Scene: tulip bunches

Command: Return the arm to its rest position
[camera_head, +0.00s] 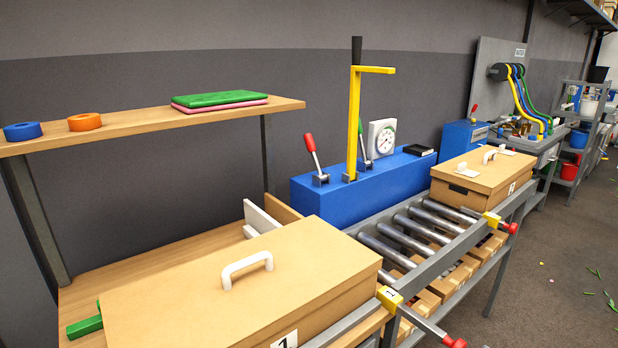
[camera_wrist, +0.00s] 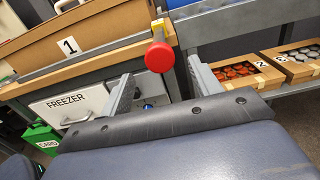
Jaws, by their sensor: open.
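My gripper (camera_wrist: 160,80) shows in the wrist view, its two grey fingers well apart with nothing held between them. A red round knob (camera_wrist: 159,57) appears just beyond the gap between the fingertips. The gripper is in front of the bench, near a lidded box (camera_wrist: 105,22) labelled 1. The same lidded box (camera_head: 240,285), with a white handle, shows in the camera_head view. My arm and gripper are not visible in the camera_head view.
A roller conveyor (camera_head: 410,235) leads to a second lidded box (camera_head: 485,180). A blue unit (camera_head: 335,200) with levers stands behind it. A FREEZER drawer (camera_wrist: 70,108) and small boxes (camera_wrist: 240,72) sit below. Grey floor (camera_head: 560,270) at right has scattered green bits.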

